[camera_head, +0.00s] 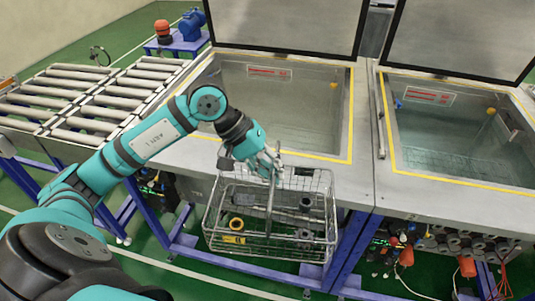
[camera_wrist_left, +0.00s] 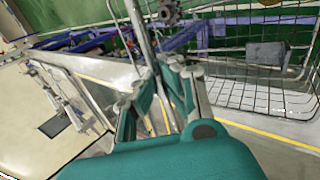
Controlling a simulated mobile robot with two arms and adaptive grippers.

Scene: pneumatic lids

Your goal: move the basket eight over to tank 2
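A wire basket (camera_head: 325,218) with metal parts and a small yellow tag (camera_head: 234,239) hangs in front of the left tank's front edge; I cannot read a number on the tag. My left gripper (camera_head: 269,166) is shut on the basket's upright handle (camera_head: 271,195). In the left wrist view the gripper (camera_wrist_left: 158,90) has its fingers on either side of the handle bar (camera_wrist_left: 143,38), and the basket's mesh (camera_wrist_left: 262,85) shows at the right. The left tank (camera_head: 290,105) and the right tank (camera_head: 455,140) both have raised lids; I see no tank numbers. My right gripper is out of view.
A roller conveyor (camera_head: 85,95) stands at the left. A blue table (camera_head: 178,42) with a blue motor and an orange-topped item stands behind it. Blue frame legs, valves and hoses (camera_head: 405,245) are under the tank rims. Green floor lies in front.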

